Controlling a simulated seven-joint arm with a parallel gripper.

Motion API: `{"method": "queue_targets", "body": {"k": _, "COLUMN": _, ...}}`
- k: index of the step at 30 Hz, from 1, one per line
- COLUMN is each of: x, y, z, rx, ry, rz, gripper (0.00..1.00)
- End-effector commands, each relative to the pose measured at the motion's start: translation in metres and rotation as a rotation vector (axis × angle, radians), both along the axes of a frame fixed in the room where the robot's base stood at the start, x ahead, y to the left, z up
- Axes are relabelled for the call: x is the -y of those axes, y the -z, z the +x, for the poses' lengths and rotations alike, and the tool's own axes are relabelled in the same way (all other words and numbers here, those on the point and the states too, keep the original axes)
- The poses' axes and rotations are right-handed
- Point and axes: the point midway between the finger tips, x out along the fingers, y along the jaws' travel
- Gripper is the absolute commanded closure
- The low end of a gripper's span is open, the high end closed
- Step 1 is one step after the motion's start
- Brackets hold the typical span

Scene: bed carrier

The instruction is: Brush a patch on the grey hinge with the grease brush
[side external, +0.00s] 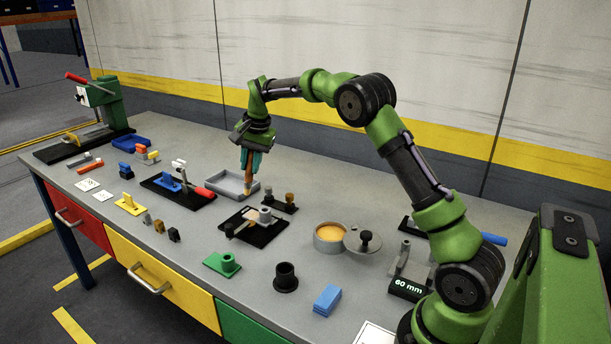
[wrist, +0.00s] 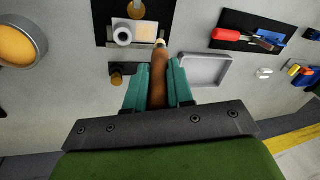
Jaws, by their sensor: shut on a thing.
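My gripper (side external: 250,165) is shut on the grease brush, with its teal fingers on either side of the brown handle (wrist: 158,88). The brush (side external: 247,183) points down, and its pale tip (wrist: 160,43) shows in the wrist view at the edge of a black base plate (wrist: 103,15). What looks like the grey hinge, a pale plate with a grey round barrel (wrist: 122,36), lies on that base. A tan area (wrist: 146,32) shows on the plate's brush side. In the side view, the barrel (side external: 265,214) stands on the base; I cannot tell whether the tip touches anything.
An open tin of amber grease (side external: 330,234) stands right of the base, beside its grey lid (side external: 357,247). A grey tray (side external: 222,184) is behind the brush. A red-handled clamp (side external: 203,192) lies left. A black cup (side external: 286,276) and green block (side external: 222,263) are in front.

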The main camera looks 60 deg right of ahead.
Motion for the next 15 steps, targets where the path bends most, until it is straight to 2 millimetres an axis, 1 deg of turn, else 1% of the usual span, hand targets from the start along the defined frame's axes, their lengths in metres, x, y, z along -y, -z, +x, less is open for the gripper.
{"method": "queue_targets", "body": {"k": 1, "x": -0.0024, "y": 0.0005, "z": 0.0046, "rx": 0.000, "ry": -0.001, "rz": 0.000, "gripper": 1.00}}
{"method": "queue_targets", "body": {"k": 4, "x": -0.0042, "y": 0.0006, "z": 0.0080, "rx": 0.000, "ry": 0.000, "rz": 0.000, "gripper": 1.00}}
{"method": "queue_targets", "body": {"k": 12, "x": -0.0043, "y": 0.0003, "z": 0.0076, "rx": 0.000, "ry": 0.000, "rz": 0.000, "gripper": 1.00}}
{"method": "queue_targets", "body": {"k": 15, "x": -0.0041, "y": 0.0045, "z": 0.0073, "rx": -0.001, "ry": 0.001, "rz": 0.001, "gripper": 1.00}}
